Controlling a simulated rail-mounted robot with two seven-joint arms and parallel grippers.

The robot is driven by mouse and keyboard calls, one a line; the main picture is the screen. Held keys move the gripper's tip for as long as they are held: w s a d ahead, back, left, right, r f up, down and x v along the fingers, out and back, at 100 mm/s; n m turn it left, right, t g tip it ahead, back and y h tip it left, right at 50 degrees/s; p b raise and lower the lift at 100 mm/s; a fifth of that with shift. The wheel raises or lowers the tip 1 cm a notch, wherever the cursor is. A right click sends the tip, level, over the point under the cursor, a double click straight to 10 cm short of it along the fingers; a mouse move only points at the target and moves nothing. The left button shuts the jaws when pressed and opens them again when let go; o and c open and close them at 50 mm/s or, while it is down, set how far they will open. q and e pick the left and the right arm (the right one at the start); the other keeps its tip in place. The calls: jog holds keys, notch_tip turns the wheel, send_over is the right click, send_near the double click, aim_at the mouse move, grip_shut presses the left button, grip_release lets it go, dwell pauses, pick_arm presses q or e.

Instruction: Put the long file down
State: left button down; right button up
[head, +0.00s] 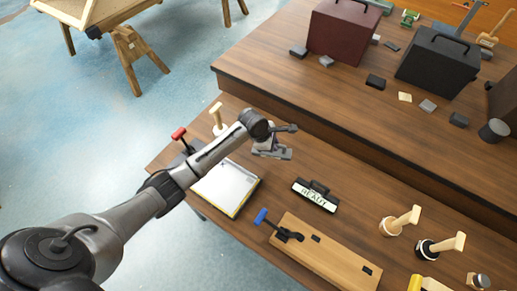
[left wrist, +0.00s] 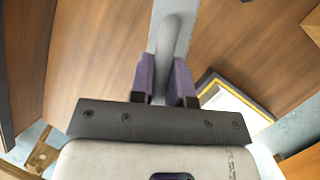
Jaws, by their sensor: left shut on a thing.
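My left gripper (head: 268,146) is above the near wooden bench, behind the white pad. My right gripper is not in view.
The near bench (head: 376,212) holds a white pad (head: 228,184) with a yellow edge, a black-and-white labelled block (head: 316,195), a wooden board (head: 325,252) with a blue-handled clamp (head: 262,217), and wooden-handled tools (head: 399,221). Dark boxes (head: 343,32) stand on the raised shelf behind.

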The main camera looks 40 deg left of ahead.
pick_arm(q)
jog(key=shift+s+a+f+b, duration=0.1)
jog(key=shift+a+f+b, duration=0.2)
jog(key=shift+a+f, duration=0.95)
jog(key=shift+w+a+f+b, duration=0.1)
jog(key=shift+a+f+b, duration=0.25)
jog(key=shift+a+f, duration=0.85)
jog(key=shift+s+a+f+b, duration=0.1)
jog(key=shift+a+f+b, duration=0.2)
jog(key=shift+a+f, duration=0.95)
jog(key=shift+d+f, duration=0.25)
jog(key=shift+d, duration=0.1)
jog(key=c, duration=1.5)
grip_release()
jog(key=shift+f, duration=0.2)
jog(key=shift+c, duration=0.2)
jog(key=o, duration=0.4)
jog(key=shift+o, duration=0.2)
